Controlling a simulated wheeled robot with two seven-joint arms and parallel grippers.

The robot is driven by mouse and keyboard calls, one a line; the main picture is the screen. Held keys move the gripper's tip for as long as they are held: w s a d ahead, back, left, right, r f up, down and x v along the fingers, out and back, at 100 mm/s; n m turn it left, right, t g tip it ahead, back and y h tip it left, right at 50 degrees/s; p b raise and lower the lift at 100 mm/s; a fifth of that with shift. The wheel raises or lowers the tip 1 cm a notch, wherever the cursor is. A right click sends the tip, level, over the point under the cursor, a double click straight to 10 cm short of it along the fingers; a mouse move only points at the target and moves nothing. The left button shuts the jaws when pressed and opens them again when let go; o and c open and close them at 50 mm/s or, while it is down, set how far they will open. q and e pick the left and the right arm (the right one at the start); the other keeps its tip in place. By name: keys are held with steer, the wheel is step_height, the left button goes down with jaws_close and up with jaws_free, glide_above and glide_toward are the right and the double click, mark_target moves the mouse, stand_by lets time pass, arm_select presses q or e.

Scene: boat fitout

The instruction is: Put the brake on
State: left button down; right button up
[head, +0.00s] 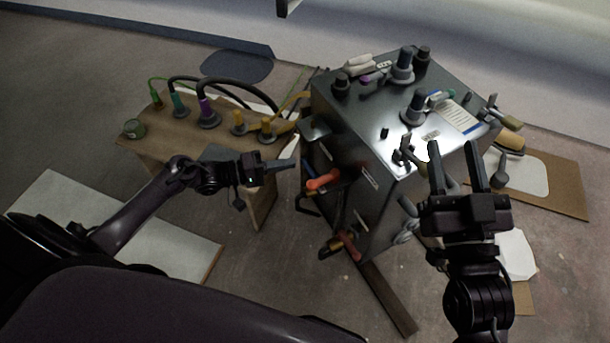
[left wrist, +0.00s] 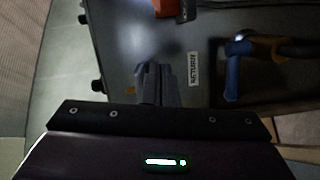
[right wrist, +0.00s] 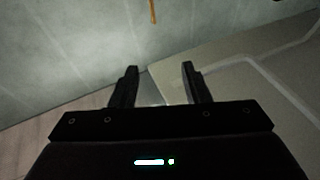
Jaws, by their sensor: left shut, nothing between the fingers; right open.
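A metal cabinet (head: 375,115) with knobs, levers and valves stands right of centre in the head view. I cannot tell which control is the brake. An orange-red handle (head: 322,181) and a lower orange handle (head: 347,246) stick out of its left face. My left gripper (head: 290,163) is shut and empty beside that face; its fingers also show in the left wrist view (left wrist: 157,85), near a white label (left wrist: 194,69) and a blue lever (left wrist: 233,75). My right gripper (head: 455,155) is open and empty, in front of the cabinet's right side, hiding part of it.
A wooden bench (head: 160,150) with several coloured connectors and cables stands left of the cabinet. A cardboard sheet (head: 560,185) lies on the floor at right, and a dark plank (head: 385,295) lies below the cabinet. Open floor (head: 310,285) shows in front.

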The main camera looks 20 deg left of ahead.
mark_target(323, 181)
arm_select(q)
steer(key=shift+s+d+f+b, duration=0.1)
steer(key=shift+d+f+b, duration=0.15)
steer(key=shift+d, duration=1.25)
steer(key=shift+s+d+f+b, duration=0.15)
steer(key=shift+d+f, duration=0.1)
steer(key=shift+d, duration=1.2)
arm_select(e)
step_height(323, 181, up, 8)
steer(key=s+d+t+y, duration=0.1)
steer(key=s+t, duration=0.1)
steer(key=t, duration=0.2)
steer(key=shift+s+d+f+y, duration=0.2)
steer(key=shift+y, duration=0.1)
